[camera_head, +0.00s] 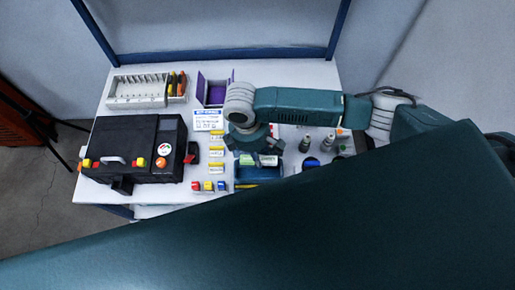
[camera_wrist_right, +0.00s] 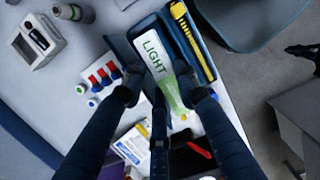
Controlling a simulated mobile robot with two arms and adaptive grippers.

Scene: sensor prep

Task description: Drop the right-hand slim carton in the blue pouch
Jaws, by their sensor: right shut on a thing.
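My right gripper (camera_head: 258,152) hangs over the blue pouch (camera_head: 272,173) near the table's front edge. In the right wrist view, the gripper (camera_wrist_right: 162,88) is shut on a slim white carton (camera_wrist_right: 155,55) with green "LIGHT" lettering. The carton lies between the fingers and in line with the opening of the blue pouch (camera_wrist_right: 207,62). How deep it sits cannot be told. A yellow and black item (camera_wrist_right: 190,38) lies in the pouch beside it. The white top of the carton also shows in the head view (camera_head: 268,160). My left gripper is out of view.
A black toolbox (camera_head: 135,145) fills the table's left. A grey rack (camera_head: 137,90) and a purple box (camera_head: 216,92) stand at the back. Small yellow-labelled items (camera_head: 216,152) lie left of the pouch; grey bottles (camera_head: 305,145) stand right. My arm covers the foreground.

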